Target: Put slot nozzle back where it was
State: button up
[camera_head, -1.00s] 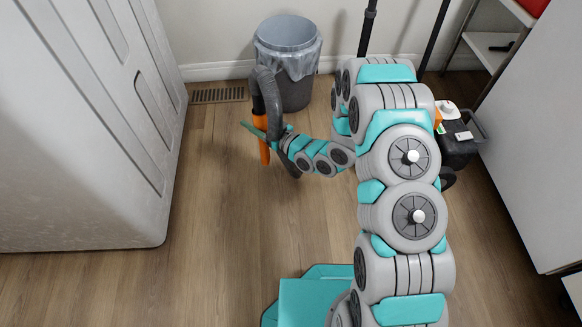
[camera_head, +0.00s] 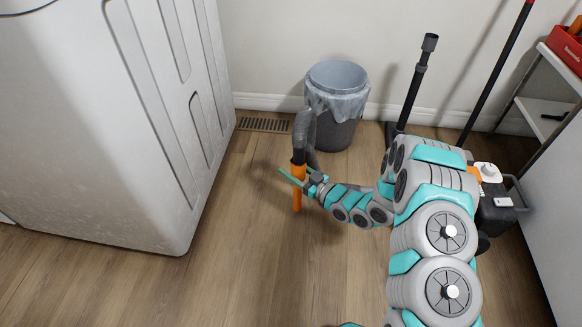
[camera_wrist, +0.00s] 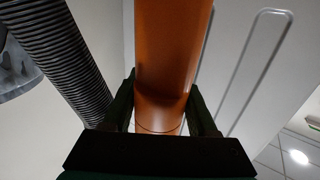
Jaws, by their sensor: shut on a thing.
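My gripper (camera_head: 298,177) is shut around an upright orange tube (camera_head: 297,199), held above the wooden floor left of my arm. The tube also shows between both fingers in the wrist view (camera_wrist: 172,55). A black part and a thick grey hose (camera_head: 304,130) rise above it. A ribbed grey hose (camera_wrist: 58,55) also passes at the left of the wrist view. I cannot make out a separate slot nozzle; the orange tube may be it or part of the hose's wand. Its lower end seems clear of the floor, but I cannot be sure.
A lined grey trash bin (camera_head: 338,100) stands by the wall behind my gripper. A large white appliance (camera_head: 120,110) is at left. A black pole (camera_head: 412,88) leans near the wall, with a dark vacuum-like machine (camera_head: 497,212) at right. Floor (camera_head: 240,260) in front is clear.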

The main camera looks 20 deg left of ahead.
jog(key=w+a+f+b, duration=0.1)
jog(key=w+a+f, duration=0.1)
jog(key=w+f, duration=0.2)
jog(key=shift+w+a, duration=0.2)
jog(key=shift+w, duration=0.3)
jog(key=shift+f, duration=0.15)
jog(key=o, duration=1.4)
jog(key=shift+c, duration=0.2)
jog(key=p+v, duration=0.1)
jog(key=v, duration=1.1)
